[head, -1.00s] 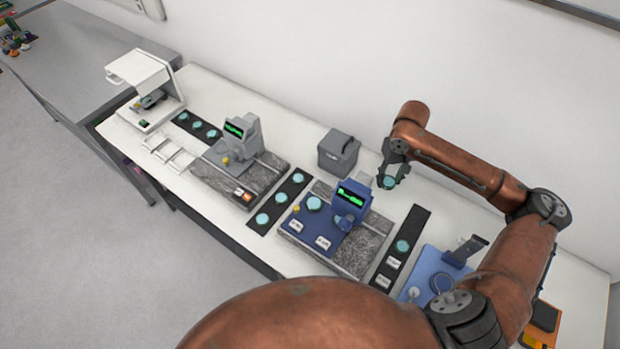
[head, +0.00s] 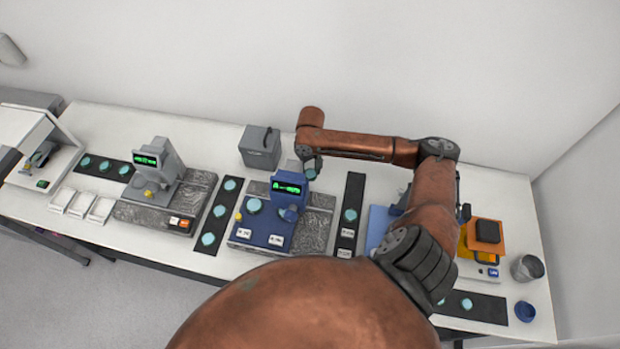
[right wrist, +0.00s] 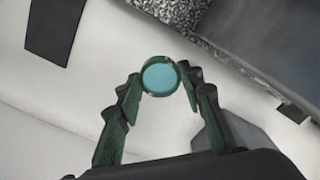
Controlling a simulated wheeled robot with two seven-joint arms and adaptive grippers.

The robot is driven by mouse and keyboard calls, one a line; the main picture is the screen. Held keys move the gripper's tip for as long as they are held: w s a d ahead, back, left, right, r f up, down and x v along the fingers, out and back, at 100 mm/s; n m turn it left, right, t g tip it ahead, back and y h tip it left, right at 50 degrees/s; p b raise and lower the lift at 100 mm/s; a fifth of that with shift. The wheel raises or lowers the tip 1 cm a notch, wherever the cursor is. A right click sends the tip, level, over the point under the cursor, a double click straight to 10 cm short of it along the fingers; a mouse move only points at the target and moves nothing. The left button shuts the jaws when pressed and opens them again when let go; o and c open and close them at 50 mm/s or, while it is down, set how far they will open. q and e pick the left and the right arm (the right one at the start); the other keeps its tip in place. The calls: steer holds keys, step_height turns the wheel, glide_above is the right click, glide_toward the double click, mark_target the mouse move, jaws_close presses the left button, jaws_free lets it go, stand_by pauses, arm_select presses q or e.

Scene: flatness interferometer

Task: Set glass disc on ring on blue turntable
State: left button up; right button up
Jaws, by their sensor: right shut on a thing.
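My right gripper (head: 309,168) is shut on a pale teal glass disc (right wrist: 160,77), held by its edge between the fingertips. In the head view it hangs above the bench, just behind and right of the dark blue instrument (head: 270,228) with a green-lit screen. A light blue base (head: 377,222) stands to the right, mostly hidden behind my right arm. Any turntable or ring on that base is hidden now. Another teal disc (head: 254,205) lies on the dark blue instrument. My left gripper is out of view.
Dark strips carry more teal discs, one (head: 349,215) just right of the blue instrument. A grey box (head: 260,147) stands behind it, left of my gripper. A grey instrument (head: 158,172) is farther left. An orange-and-black device (head: 487,238) and a metal cup (head: 527,268) stand right.

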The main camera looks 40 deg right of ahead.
mark_target(310, 173)
steer(key=shift+f, duration=0.65)
step_height(310, 173, down, 3)
steer(key=shift+f, duration=0.3)
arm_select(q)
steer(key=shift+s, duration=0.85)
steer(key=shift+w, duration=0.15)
arm_select(e)
steer(key=shift+f, duration=0.1)
steer(key=o, duration=1.2)
steer(key=shift+c, duration=0.2)
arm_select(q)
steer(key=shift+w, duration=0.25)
